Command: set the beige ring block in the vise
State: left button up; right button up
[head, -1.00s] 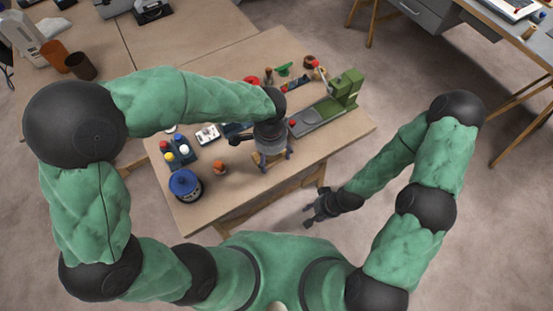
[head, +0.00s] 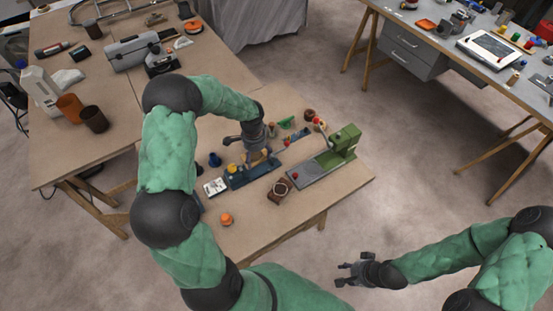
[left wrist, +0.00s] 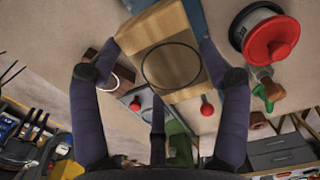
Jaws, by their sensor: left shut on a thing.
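My left gripper (head: 260,153) is shut on the beige ring block (left wrist: 172,60), a wood-coloured block with a dark circle on its face. In the left wrist view the block sits between the two fingers. In the head view only a small part of the block shows below the gripper. A long blue-grey device (head: 245,178), which looks like the vise, lies just below the block in the head view. I cannot tell whether the block touches it. My right gripper (head: 356,268) is empty and looks open, off the table's front side.
A green and grey machine (head: 340,147) with red knobs stands at the table's right. A brown piece with a pale ring (head: 281,188) lies between it and the blue device. An orange item (head: 226,219) sits near the front. A red-lidded container (left wrist: 268,38) is close by.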

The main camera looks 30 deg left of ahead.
aim_at(255, 156)
pick_arm(q)
jog(key=shift+w+a+f, duration=0.15)
jog(key=shift+a+f, duration=0.05)
jog(key=shift+a, duration=0.2)
jog(key=shift+f+b, duration=2)
jog(key=shift+f, duration=0.85)
jog(key=shift+f+b, duration=0.45)
jog(key=shift+f, duration=0.1)
jog(key=o, duration=0.8)
jog(key=shift+o, duration=0.6)
jog(key=shift+r+p, duration=3.85)
jog(key=shift+r, duration=1.7)
